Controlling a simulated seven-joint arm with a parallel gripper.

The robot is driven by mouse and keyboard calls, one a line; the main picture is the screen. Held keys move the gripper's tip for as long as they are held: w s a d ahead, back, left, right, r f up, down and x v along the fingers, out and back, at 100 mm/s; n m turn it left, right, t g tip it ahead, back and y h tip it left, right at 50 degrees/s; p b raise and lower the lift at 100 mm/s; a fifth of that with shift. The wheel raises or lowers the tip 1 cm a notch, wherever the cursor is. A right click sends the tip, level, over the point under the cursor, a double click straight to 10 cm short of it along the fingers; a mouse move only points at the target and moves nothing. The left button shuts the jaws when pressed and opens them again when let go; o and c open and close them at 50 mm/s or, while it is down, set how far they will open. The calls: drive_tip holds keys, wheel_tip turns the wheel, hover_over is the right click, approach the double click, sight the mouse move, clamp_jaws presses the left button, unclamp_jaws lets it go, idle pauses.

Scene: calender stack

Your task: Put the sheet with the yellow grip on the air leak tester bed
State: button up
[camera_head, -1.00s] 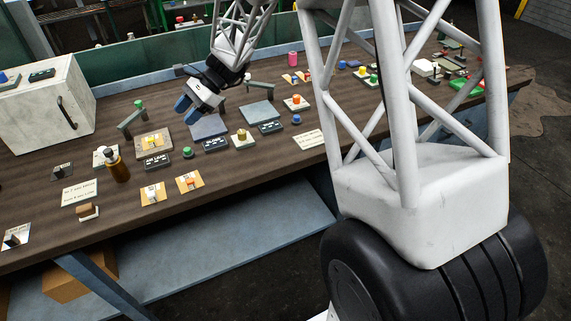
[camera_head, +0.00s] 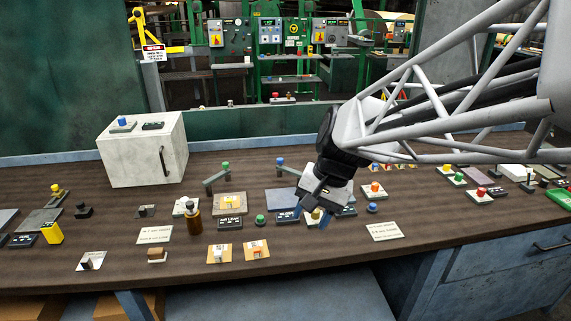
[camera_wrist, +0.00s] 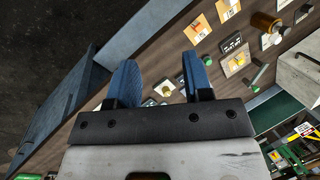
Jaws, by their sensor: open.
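A grey plate (camera_head: 215,210) stands behind a dark label that seems to read AIR LEAK (camera_head: 230,222); I take it for the air leak tester bed. An orange-yellow sheet (camera_head: 230,202) lies on it, its grip looking yellowish. Two more orange sheets lie near the table's front edge. The left sheet (camera_head: 212,259) has a pale yellowish grip, and the right sheet (camera_head: 250,256) a more orange one. Exact grip colours are hard to tell. My gripper (camera_head: 311,217) is open and empty, right of these sheets. In the wrist view, its blue fingers (camera_wrist: 160,66) are spread apart.
A brown bottle (camera_head: 194,222) stands left of the bed. A green button (camera_head: 260,220) is right of it, and a green-topped post fixture (camera_head: 217,177) behind. A white cabinet (camera_head: 135,150) stands back left. Paper cards (camera_head: 386,231) lie on the table. The front strip between sheets and right card is clear.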

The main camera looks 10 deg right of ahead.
drive_tip(key=s+d+n+t+h, duration=0.2)
drive_tip(key=s+d+n+h, duration=0.1)
drive_tip(key=s, duration=1)
drive_tip(key=shift+s+d+n+h, duration=0.35)
drive_tip(key=shift+d+n+h, duration=0.05)
drive_tip(key=shift+d+n, duration=0.55)
